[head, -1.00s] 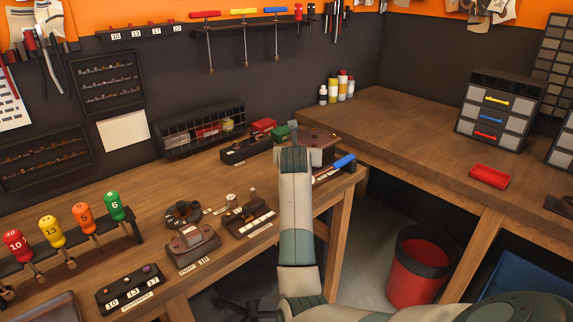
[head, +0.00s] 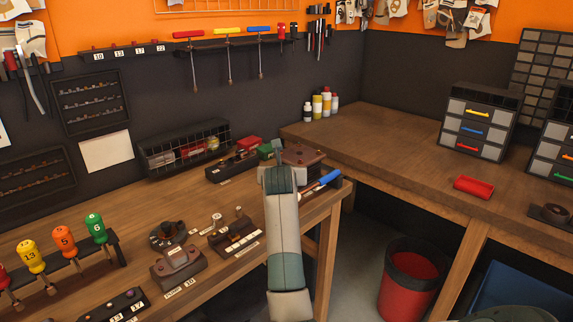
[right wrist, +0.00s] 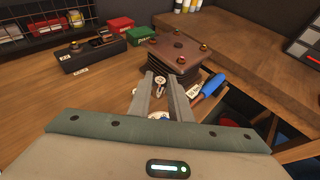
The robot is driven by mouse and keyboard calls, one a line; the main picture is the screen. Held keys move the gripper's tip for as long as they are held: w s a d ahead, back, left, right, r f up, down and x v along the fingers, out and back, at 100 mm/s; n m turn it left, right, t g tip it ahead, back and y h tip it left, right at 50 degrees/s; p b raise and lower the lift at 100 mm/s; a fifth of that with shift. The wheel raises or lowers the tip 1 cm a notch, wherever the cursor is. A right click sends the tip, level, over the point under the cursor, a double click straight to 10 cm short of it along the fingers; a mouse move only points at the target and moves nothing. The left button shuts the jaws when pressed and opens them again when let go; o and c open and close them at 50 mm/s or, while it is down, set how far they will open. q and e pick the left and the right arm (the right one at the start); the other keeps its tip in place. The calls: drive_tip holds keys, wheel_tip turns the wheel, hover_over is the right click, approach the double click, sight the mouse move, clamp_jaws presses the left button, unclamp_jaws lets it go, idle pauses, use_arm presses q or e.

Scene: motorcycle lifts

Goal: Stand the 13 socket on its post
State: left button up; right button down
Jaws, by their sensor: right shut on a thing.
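In the right wrist view, my right gripper (right wrist: 161,78) is shut on a small shiny metal piece (right wrist: 159,84); its number is not readable. The fingers are above the bench, just in front of a brown block with bolts (right wrist: 180,52). In the head view my right forearm hides the fingers. A dark holder with a row of white labels (head: 235,237) stands on the bench left of my forearm. Small metal cylinders stand at it and beside it (head: 217,221). I cannot tell which post is the 13 one. My left gripper is not in view.
A blue-handled tool (head: 323,181) lies at the bench's right end, close to the fingers. A black box (right wrist: 95,54) and a green box (right wrist: 140,35) stand behind. Number-marked screwdrivers (head: 65,240) stand at left.

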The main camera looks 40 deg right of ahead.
drive_tip(key=s+a+f+n+y, duration=0.15)
drive_tip(key=s+a, duration=0.25)
drive_tip(key=a, duration=0.6)
drive_tip(key=s+a+f, duration=0.3)
drive_tip(key=a, duration=0.7)
drive_tip(key=s+a+f+n+t+y, duration=0.1)
drive_tip(key=s+a, duration=1.3)
drive_tip(key=a, duration=0.2)
drive_tip(key=shift+s+f+t, duration=0.25)
drive_tip(key=shift+s+t, duration=0.1)
drive_tip(key=shift+t, duration=0.05)
drive_tip(key=shift+w+n, duration=0.1)
drive_tip(key=shift+n, duration=0.15)
